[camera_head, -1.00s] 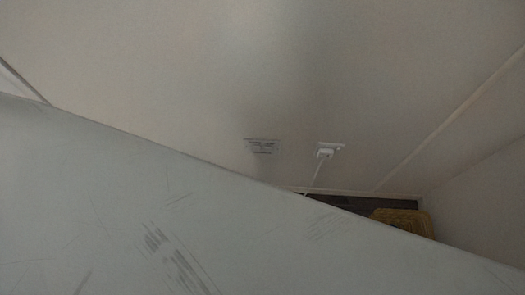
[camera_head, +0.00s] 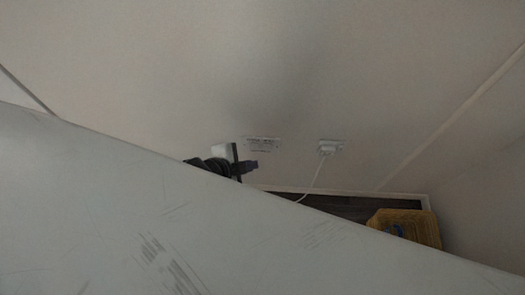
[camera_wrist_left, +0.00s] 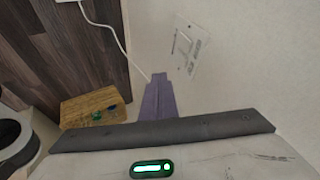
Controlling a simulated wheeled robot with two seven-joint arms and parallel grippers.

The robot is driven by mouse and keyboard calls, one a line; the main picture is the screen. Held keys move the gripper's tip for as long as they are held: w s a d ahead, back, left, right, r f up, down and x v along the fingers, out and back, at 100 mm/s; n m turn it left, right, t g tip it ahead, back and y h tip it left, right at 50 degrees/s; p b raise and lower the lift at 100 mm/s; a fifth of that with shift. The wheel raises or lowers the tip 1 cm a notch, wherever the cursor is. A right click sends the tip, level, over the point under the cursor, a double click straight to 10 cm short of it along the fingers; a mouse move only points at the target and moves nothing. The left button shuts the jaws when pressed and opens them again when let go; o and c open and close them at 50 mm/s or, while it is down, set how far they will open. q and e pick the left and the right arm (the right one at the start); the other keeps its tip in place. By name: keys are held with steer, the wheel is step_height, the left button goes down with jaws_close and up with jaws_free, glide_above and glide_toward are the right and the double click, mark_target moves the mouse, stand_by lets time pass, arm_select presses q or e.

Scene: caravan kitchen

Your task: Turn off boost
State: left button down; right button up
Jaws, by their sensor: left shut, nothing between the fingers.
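A small white switch plate (camera_head: 262,143) with dark markings, probably the boost switch, is on the pale wall in the head view. Its lettering is too small to read. It also shows in the left wrist view (camera_wrist_left: 186,45), up and right of the fingertips. In the left wrist view the fingers (camera_wrist_left: 160,80) are together, and I see no clear contact with the plate. My right gripper is out of view.
A white socket with a plug (camera_head: 330,147) and hanging white cable is right of the plate. A yellow box (camera_head: 405,226) sits low in the corner. A large pale surface (camera_head: 150,220) hides the lower part of the head view.

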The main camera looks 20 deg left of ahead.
mark_target(269, 148)
arm_select(q)
steer(key=w+f+b, duration=0.3)
steer(key=w+f, duration=0.2)
steer(key=w, duration=0.3)
steer(key=shift+d+f, duration=0.2)
steer(key=shift+d, duration=0.15)
steer(key=shift+w+r, duration=0.1)
steer(key=shift+w, duration=0.05)
steer(key=shift+w+a+r+p, duration=0.15)
steer(key=shift+w+r+p, duration=0.1)
steer(key=shift+w+p, duration=0.15)
steer(key=shift+s+f, duration=0.2)
steer(key=shift+f, duration=0.05)
steer(key=shift+r, duration=0.2)
